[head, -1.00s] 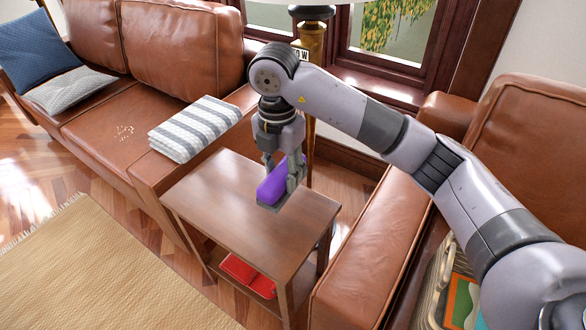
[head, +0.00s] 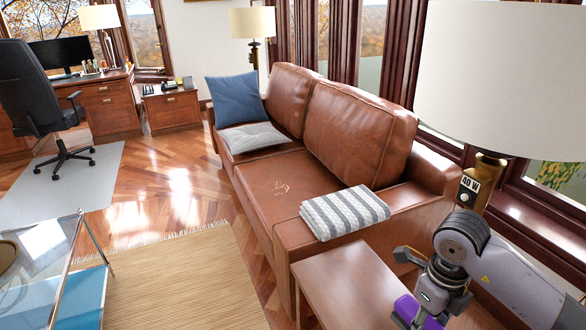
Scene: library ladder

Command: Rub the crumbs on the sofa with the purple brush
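The purple brush (head: 408,309) is at the bottom right of the head view, at my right gripper (head: 425,322). The gripper's fingers are partly cut off by the lower edge, but they close around the brush above or at the side table (head: 345,285). The crumbs (head: 281,187) are a small pale scatter on the seat of the brown leather sofa (head: 262,176), left of the folded striped blanket. My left gripper is not in view.
A folded grey-and-white striped blanket (head: 345,212) lies on the sofa's near end. A blue cushion (head: 236,98) and a grey cushion (head: 254,137) are at the far end. A large lamp (head: 495,75) stands beside my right arm. A glass table (head: 50,265) is at left.

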